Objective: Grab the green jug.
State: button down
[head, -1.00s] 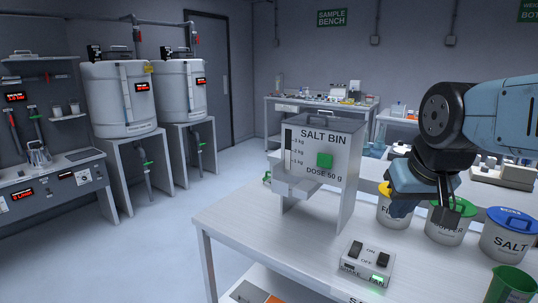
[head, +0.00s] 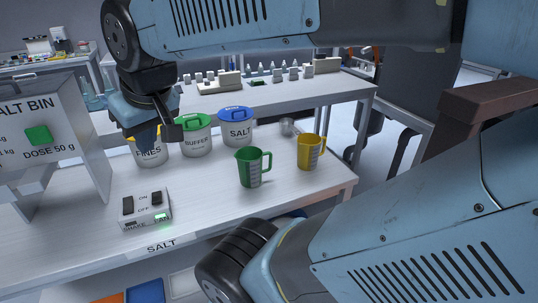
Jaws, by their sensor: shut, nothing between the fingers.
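My gripper (head: 168,138) is shut and empty, hanging above the bench to the left of the jug, in front of the tubs. It is clear of the jug by a wide gap. The whole jug shows and nothing covers it.
A yellow jug (head: 311,152) stands just right of the green one. Behind are the fines (head: 151,153), buffer (head: 196,140) and salt (head: 236,128) tubs and a small metal cup (head: 287,127). A switch box (head: 146,208) and the salt bin (head: 45,130) stand left.

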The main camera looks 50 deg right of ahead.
aim_at(249, 159)
jog(key=z, duration=1.2)
jog(key=k, duration=1.1)
jog(key=z, duration=0.4)
jog(key=i, duration=0.5)
jog(key=u, duration=0.1)
